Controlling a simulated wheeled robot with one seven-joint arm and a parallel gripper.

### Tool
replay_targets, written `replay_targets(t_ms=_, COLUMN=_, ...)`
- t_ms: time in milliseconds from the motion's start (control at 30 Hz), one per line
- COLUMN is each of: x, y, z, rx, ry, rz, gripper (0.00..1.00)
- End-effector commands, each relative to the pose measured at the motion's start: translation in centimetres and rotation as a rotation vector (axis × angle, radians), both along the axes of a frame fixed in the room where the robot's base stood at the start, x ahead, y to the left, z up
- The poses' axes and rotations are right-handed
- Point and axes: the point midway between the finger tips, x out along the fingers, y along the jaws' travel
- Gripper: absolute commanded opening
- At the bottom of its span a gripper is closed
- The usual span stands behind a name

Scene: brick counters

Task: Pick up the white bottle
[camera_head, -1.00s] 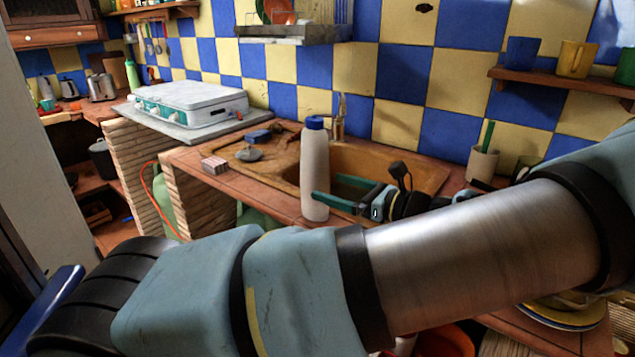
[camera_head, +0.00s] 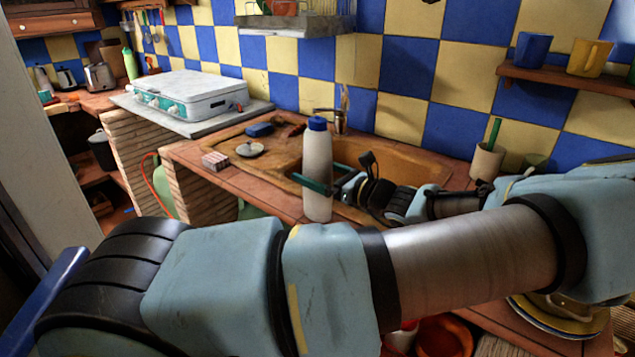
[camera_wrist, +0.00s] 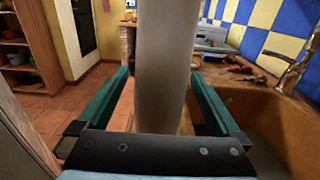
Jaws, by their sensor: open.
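The white bottle (camera_head: 317,165) with a blue cap stands upright at the front edge of the counter, before the sink. In the wrist view the bottle (camera_wrist: 161,70) fills the middle, between the two green fingers of my gripper (camera_wrist: 160,95). A gap shows on each side of it, so the fingers are open around the bottle. In the head view my gripper (camera_head: 318,186) reaches the bottle from the right at its middle height. The far finger is partly hidden behind the bottle.
The brown sink (camera_head: 400,167) lies just behind and right of the bottle. A faucet (camera_head: 339,118) stands at its back. A small brick-like block (camera_head: 215,161) and a grey lid (camera_head: 250,149) lie to the left. A white camp stove (camera_head: 190,95) stands further left.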

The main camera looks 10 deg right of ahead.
Motion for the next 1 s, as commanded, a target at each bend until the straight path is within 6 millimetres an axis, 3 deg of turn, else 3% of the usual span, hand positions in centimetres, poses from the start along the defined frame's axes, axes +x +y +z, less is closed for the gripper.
replay_targets(t_ms=200, x=1.7, y=1.6, z=0.1, rx=0.000, ry=0.000, rz=0.000, gripper=1.00)
replay_targets(t_ms=467, x=1.8, y=1.7, z=-0.1, rx=-0.001, ry=0.000, rz=0.000, gripper=0.99)
replay_targets(t_ms=1000, x=1.8, y=1.7, z=-0.1, rx=-0.001, ry=0.001, rz=0.000, gripper=0.38)
